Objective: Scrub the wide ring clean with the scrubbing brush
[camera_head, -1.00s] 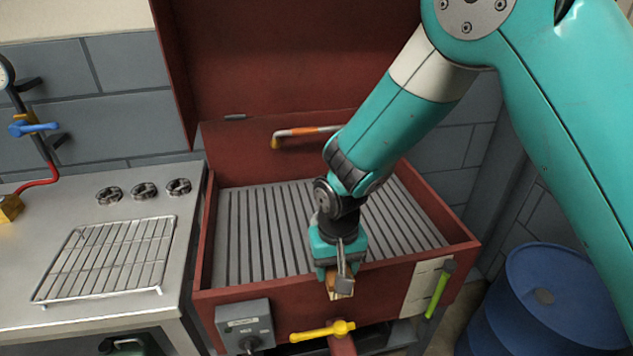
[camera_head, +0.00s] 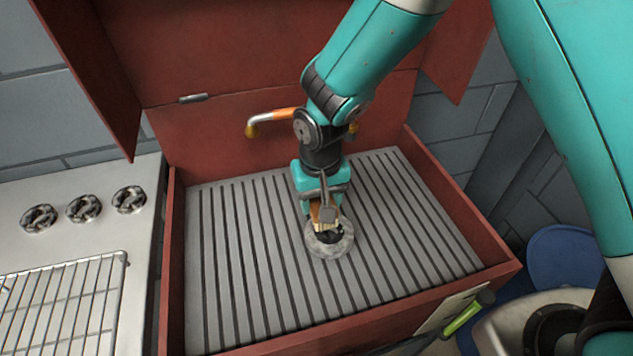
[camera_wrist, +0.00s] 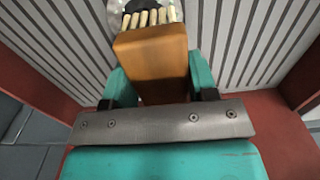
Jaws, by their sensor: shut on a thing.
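The wide ring (camera_head: 331,252), grey and mottled with darker patches, lies flat on the slatted grate of the red basin. My gripper (camera_head: 322,201) is shut on the scrubbing brush (camera_head: 326,212), a wooden block with cream bristles. The brush points down at the ring's far side and centre, hiding part of it; I cannot tell whether the bristles touch. In the wrist view the brush (camera_wrist: 152,55) sticks out from my gripper (camera_wrist: 158,92), bristles at the top edge. A small mottled part of the ring (camera_wrist: 115,20) shows beside them.
The red basin's walls (camera_head: 455,225) surround the slatted grate (camera_head: 250,270), which is otherwise bare. An orange and silver spout (camera_head: 275,118) sits at the back wall. A green-handled tool (camera_head: 462,318) hangs at the front right. A wire rack (camera_head: 70,300) stands left.

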